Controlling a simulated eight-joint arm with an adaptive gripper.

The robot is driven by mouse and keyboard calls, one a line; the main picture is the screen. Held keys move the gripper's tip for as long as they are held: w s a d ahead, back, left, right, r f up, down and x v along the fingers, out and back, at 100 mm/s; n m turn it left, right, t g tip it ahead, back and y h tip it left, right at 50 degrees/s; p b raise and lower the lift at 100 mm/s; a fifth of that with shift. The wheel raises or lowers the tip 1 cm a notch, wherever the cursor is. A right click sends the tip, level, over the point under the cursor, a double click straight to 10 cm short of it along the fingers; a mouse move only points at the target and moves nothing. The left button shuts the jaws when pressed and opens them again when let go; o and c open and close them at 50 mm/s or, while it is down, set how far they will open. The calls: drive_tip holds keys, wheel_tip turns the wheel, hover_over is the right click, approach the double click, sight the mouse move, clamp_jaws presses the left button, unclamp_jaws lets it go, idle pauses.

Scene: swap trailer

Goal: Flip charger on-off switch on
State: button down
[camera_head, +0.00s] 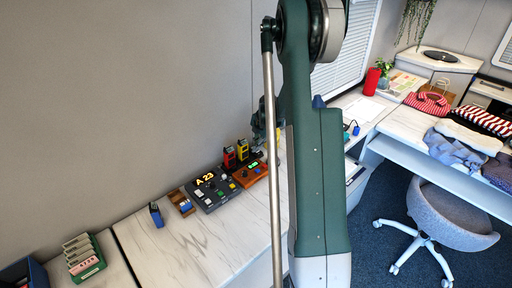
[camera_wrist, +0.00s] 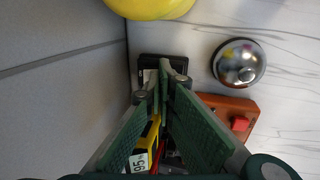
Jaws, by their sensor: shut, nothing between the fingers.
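My gripper (camera_wrist: 160,78) is shut and empty, its green fingers pointing down over the counter in the wrist view. Its tips are over or in front of a small black box (camera_wrist: 149,61) by the wall; I cannot tell whether they touch it. The tips hide part of this box. No part is clearly readable as the charger's on-off switch, and its position cannot be told. An orange device (camera_wrist: 240,105) with a red button lies right of the fingers; it also shows in the head view (camera_head: 249,174) with a green display. In the head view my arm hides much of the gripper area.
A chrome dome (camera_wrist: 238,62) and a yellow rounded object (camera_wrist: 150,8) stand close by. A yellow device (camera_wrist: 139,160) is below the fingers. A dark panel (camera_head: 210,188) reading "A 23" sits on the counter (camera_head: 205,239). The counter's front part is clear.

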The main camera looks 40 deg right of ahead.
drive_tip(key=shift+s, duration=0.1)
idle(0.3)
drive_tip(key=s+p+v, duration=0.1)
drive_tip(key=p+v, duration=0.1)
drive_tip(key=v, duration=1.2)
drive_tip(key=shift+f+p, duration=0.15)
drive_tip(key=shift+p, duration=0.2)
